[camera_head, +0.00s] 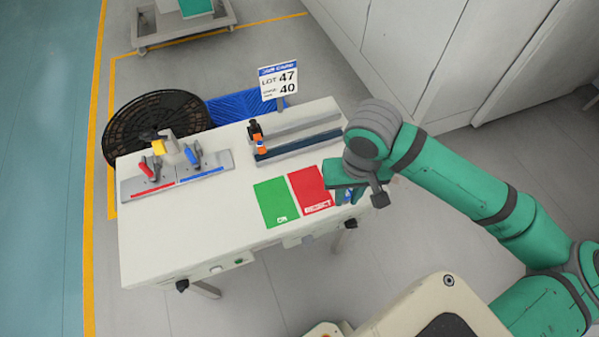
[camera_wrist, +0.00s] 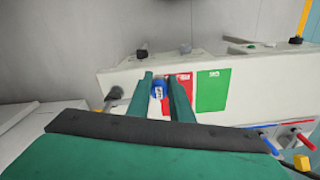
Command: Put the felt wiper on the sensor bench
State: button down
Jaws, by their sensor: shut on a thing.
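My gripper (camera_head: 349,196) hangs over the right front end of a white bench (camera_head: 150,225), beside the red REJECT mat. In the wrist view its two green fingers (camera_wrist: 161,88) are shut on a small blue thing (camera_wrist: 158,91) with white marks. Only its end shows between the fingers. I cannot tell for sure that it is the felt wiper. In the head view a bit of blue shows under the gripper, mostly hidden by it. I cannot tell from a label whether this bench is the sensor bench.
The bench bears a green OK mat (camera_head: 275,202), a red REJECT mat (camera_head: 311,190), clamps with red handle (camera_head: 147,170) and blue handle (camera_head: 194,158), and a rail (camera_head: 300,147) with an orange-black part (camera_head: 259,141). A LOT sign (camera_head: 278,82) stands behind. The bench's left front is clear.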

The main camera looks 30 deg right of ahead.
jog(key=shift+d, duration=0.15)
jog(key=w+f, duration=0.3)
jog(key=w, duration=0.5)
send_near(309, 187)
jog(key=shift+s+d+f, duration=0.1)
jog(key=shift+s+f, duration=0.45)
jog(key=shift+f, duration=0.05)
jog(key=shift+w+f, duration=0.5)
jog(key=shift+f, duration=0.15)
jog(key=shift+w+f, duration=0.2)
jog(key=shift+f, duration=1.5)
jog(key=shift+f, duration=0.15)
jog(key=c, duration=1.6)
grip_release()
jog(key=shift+s, duration=0.1)
